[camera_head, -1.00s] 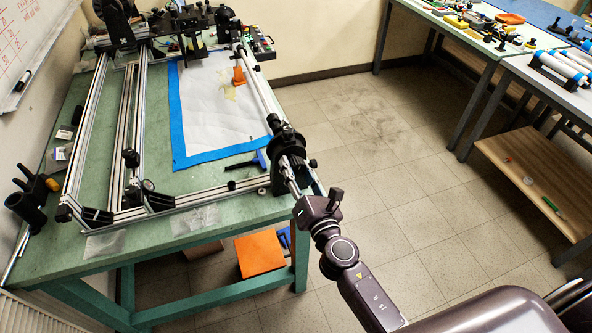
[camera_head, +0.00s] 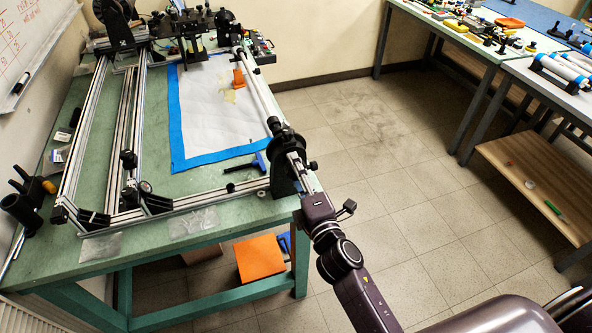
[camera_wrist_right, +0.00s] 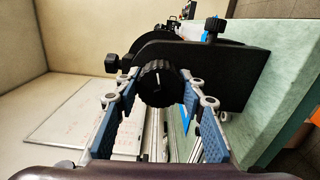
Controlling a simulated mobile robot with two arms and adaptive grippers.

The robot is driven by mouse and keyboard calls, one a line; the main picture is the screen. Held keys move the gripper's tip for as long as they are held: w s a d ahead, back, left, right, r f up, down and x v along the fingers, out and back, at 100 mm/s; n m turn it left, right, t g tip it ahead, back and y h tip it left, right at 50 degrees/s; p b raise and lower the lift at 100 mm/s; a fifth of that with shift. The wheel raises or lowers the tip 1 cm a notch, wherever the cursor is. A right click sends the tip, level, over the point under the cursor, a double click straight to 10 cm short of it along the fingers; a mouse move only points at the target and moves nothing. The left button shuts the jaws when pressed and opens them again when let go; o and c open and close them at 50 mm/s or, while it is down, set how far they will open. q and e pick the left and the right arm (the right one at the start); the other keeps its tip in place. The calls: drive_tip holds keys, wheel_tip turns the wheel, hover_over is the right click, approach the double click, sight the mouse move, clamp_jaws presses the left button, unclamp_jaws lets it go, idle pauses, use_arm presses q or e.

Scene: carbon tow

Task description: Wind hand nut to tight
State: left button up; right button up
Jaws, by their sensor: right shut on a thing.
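The hand nut (camera_wrist_right: 160,84) is a black knurled knob in the middle of the right wrist view, in front of a black end plate (camera_wrist_right: 240,72). My right gripper (camera_wrist_right: 158,92) has its two blue-padded fingers on either side of the nut, shut on it with the tips at its rim. In the head view my right gripper (camera_head: 297,168) reaches the black end plate (camera_head: 283,180) at the near right corner of the winding frame. The nut is not clearly visible there behind the gripper. My left gripper is not in view.
The frame's silver rails (camera_head: 88,140) stand on a green table (camera_head: 235,213). A long white tube (camera_head: 258,88) runs back from the end plate. A white sheet with blue edging (camera_head: 205,110) lies between the rails.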

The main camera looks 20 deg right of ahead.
drive_tip(key=shift+m, duration=1.4)
drive_tip(key=o, duration=1.2)
drive_tip(key=shift+c, duration=0.2)
drive_tip(key=s, duration=1.2)
drive_tip(key=shift+d, duration=0.2)
